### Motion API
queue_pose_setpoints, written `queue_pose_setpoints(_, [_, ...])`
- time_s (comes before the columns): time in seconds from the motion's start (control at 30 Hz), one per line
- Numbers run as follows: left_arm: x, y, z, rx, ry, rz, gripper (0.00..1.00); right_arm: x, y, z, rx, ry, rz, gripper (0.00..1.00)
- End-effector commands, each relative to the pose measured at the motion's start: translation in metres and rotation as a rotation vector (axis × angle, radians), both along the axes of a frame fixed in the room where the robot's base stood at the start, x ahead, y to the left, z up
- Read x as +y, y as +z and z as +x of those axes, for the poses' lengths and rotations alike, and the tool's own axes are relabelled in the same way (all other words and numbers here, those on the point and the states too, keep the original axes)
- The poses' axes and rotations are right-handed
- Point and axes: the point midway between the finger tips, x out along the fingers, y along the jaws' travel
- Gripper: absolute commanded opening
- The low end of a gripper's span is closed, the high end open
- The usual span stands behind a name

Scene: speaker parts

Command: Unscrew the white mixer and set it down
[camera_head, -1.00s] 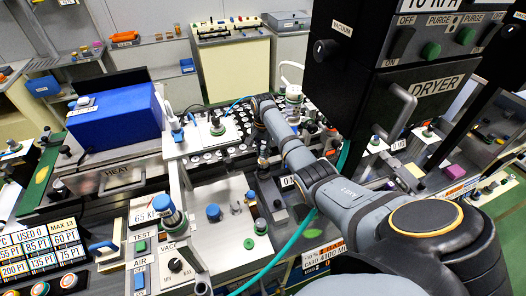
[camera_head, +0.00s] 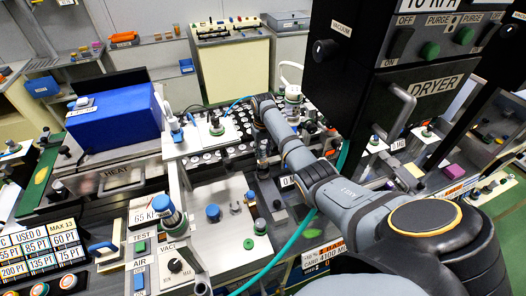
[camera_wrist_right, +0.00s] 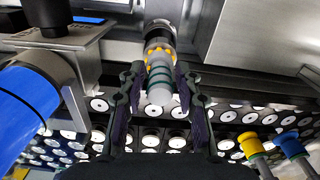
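In the right wrist view the mixer (camera_wrist_right: 160,82) is a pale, whitish tube with green bands and a rounded tip. Its far end meets a collar with orange dots (camera_wrist_right: 158,52), below a dark and silver fitting. My right gripper (camera_wrist_right: 161,84) has one finger on each side of the mixer. The fingers look open, and I cannot tell whether the tips touch it. In the head view my right arm reaches from the lower right to the rack area, with the gripper (camera_head: 262,150) small and dark there. The mixer is not clear in the head view. My left gripper is not in view.
A rack of round white discs (camera_wrist_right: 240,120) lies beyond the fingers in the wrist view. A blue cylinder (camera_wrist_right: 28,98) is close at left. The black dryer (camera_head: 425,90) stands at right in the head view. A teal hose (camera_head: 290,243) crosses the front. A pale plate (camera_head: 222,205) holds small parts.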

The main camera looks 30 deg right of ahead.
Motion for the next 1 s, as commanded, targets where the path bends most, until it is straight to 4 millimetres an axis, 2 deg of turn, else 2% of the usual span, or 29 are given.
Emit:
queue_pose_setpoints(0.27, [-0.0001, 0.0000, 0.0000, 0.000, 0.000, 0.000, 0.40, 0.0001, 0.0000, 0.0000, 0.000, -0.029, 0.000, 0.35])
queue_pose_setpoints(0.37, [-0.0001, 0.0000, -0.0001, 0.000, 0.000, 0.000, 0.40, 0.0005, 0.0000, 0.0002, 0.000, -0.186, 0.000, 0.35])
queue_pose_setpoints(0.7, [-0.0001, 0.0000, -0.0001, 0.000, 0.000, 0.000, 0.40, 0.0017, 0.0000, 0.0011, 0.000, -0.893, 0.000, 0.35])
queue_pose_setpoints(0.83, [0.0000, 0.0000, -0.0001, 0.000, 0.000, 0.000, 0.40, 0.0018, 0.0000, 0.0013, 0.000, -1.033, 0.000, 0.35])
queue_pose_setpoints(1.0, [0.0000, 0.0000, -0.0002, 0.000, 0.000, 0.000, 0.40, 0.0018, 0.0000, 0.0013, 0.000, -1.053, 0.000, 0.35])
